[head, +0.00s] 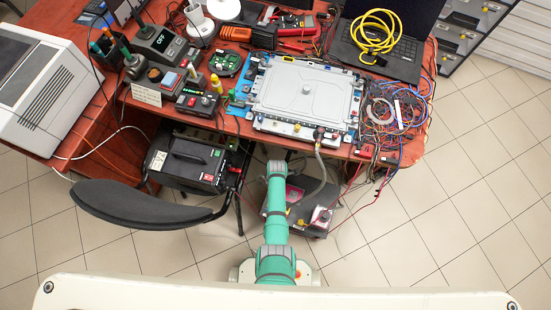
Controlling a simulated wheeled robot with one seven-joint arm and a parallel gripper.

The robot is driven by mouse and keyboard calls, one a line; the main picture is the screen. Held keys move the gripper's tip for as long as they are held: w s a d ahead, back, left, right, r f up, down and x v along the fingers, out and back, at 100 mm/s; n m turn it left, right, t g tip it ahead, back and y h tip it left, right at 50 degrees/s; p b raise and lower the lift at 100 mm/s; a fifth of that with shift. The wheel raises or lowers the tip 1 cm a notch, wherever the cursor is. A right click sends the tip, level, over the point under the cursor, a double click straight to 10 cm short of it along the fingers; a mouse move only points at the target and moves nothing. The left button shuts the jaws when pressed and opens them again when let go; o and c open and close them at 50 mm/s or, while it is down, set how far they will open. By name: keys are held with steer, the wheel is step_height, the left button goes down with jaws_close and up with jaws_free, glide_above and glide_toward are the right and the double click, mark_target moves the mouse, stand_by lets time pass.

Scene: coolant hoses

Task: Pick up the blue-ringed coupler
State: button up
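I cannot make out a blue-ringed coupler for certain; the fittings are too small to tell ring colours. A grey hose (322,165) rises from a dark unit (312,208) on the floor. Its upper end (319,134) is at the front edge of a flat grey metal case (305,92) on the table. A small yellow-topped fitting (297,127) shows on that same front edge, left of the hose end. My teal arm reaches up from the bottom centre and its visible part ends short of the table edge. My gripper's fingers do not show.
The red-brown table (415,150) is crowded: a laptop with a yellow cable coil (375,35), tangled wires (385,110) at right, and instruments at left. A black chair (140,205) and a black power box (187,160) stand left of my arm. Tiled floor (470,190) is clear at right.

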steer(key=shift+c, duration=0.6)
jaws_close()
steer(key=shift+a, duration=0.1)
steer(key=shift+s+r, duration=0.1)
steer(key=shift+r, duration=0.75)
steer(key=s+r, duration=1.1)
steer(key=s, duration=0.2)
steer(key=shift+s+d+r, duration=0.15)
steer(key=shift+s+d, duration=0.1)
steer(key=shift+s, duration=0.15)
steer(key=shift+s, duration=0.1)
